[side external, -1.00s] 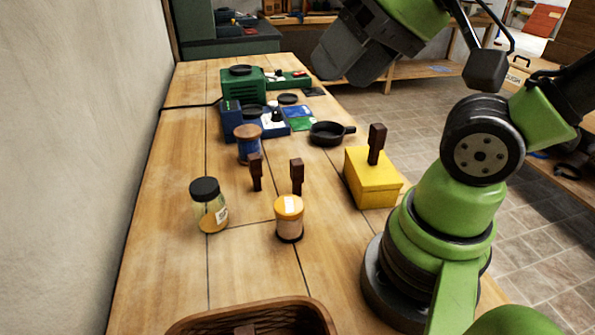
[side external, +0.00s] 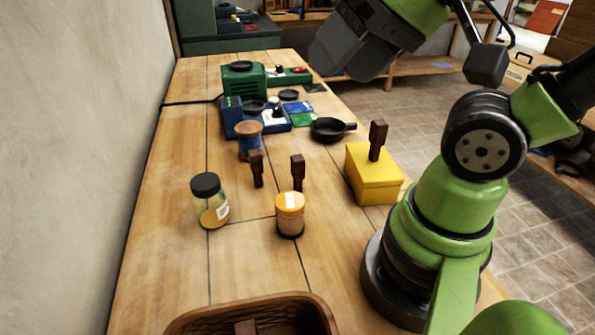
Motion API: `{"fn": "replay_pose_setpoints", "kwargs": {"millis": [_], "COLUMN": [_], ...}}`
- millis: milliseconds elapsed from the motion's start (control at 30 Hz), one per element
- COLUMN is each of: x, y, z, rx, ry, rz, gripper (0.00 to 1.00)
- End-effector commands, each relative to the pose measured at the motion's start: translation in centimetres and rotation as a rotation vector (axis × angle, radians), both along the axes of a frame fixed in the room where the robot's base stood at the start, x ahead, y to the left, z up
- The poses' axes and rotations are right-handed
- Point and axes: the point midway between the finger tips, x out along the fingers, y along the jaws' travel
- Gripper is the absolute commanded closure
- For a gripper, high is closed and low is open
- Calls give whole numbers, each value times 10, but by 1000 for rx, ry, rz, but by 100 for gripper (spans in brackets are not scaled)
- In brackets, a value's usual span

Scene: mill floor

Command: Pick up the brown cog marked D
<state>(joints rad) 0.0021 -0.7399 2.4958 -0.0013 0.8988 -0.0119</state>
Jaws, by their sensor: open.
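Several dark brown upright pieces are in the side external view. One brown piece (side external: 257,168) and another brown piece (side external: 297,172) stand on the bench near its middle. A third brown piece (side external: 377,140) stands on the yellow box (side external: 373,183). My gripper (side external: 337,62) is high above the far right edge of the bench, open and apart from all the pieces.
A clear jar with black lid (side external: 209,205) and an orange-lidded jar (side external: 290,215) flank the front pieces. A blue-and-brown spool (side external: 249,143), a black pan (side external: 328,130) and green and blue machines (side external: 243,82) stand behind. A wicker basket (side external: 188,322) is in front. Bare bench lies at left.

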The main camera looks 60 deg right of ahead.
Motion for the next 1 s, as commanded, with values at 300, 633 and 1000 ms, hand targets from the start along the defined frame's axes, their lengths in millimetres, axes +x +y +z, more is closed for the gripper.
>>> {"fn": "replay_pose_setpoints", "kwargs": {"millis": [300,633,1000], "x": [58,122,134], "y": [-28,-83,-111], "z": [-24,-108,-175], "rx": [-266,-485,-515], "ry": [159,379,450], "rz": [272,801,1125], "gripper": [38,38,38]}}
